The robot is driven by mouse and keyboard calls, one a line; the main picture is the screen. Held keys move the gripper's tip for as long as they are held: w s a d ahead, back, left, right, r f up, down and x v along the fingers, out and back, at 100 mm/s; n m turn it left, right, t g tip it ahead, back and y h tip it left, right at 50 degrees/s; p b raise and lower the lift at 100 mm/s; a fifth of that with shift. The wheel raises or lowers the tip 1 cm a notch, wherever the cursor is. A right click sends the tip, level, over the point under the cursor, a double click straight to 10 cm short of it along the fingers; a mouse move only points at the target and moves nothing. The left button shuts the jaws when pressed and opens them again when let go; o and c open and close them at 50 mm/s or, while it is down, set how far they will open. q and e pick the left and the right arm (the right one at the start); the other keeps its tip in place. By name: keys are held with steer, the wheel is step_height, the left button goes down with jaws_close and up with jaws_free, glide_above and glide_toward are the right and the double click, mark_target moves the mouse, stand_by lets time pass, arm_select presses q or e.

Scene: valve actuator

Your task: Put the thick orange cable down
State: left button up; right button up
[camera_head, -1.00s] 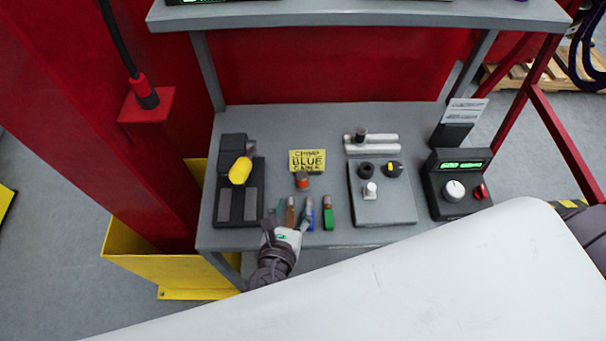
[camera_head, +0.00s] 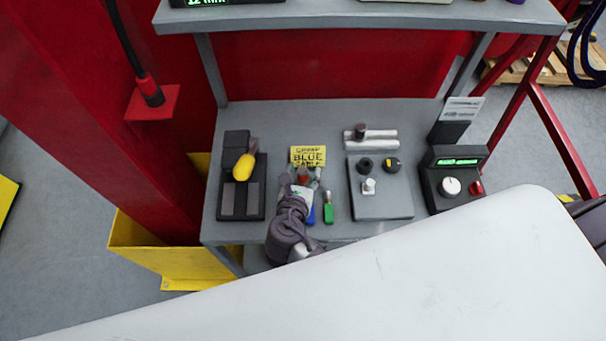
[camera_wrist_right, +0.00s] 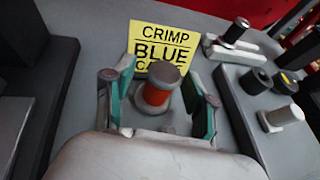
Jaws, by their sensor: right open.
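The thick orange cable (camera_head: 303,176) is a short orange-red piece with a dark grey end. It stands on the grey bench just in front of the yellow sign. It also shows in the right wrist view (camera_wrist_right: 157,94). My right gripper (camera_head: 304,181) is open, with its green-padded fingers (camera_wrist_right: 157,84) on either side of the cable. A gap shows between the cable and each finger. My left gripper is not in view.
A yellow "CRIMP BLUE CABLE" sign (camera_head: 308,155) is just behind. Blue (camera_head: 311,214) and green (camera_head: 328,209) cables lie close on the right. A black device with a yellow handle (camera_head: 243,167) stands left, a grey control panel (camera_head: 382,204) right.

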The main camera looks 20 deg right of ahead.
jaws_close()
steer(key=shift+r, duration=0.2)
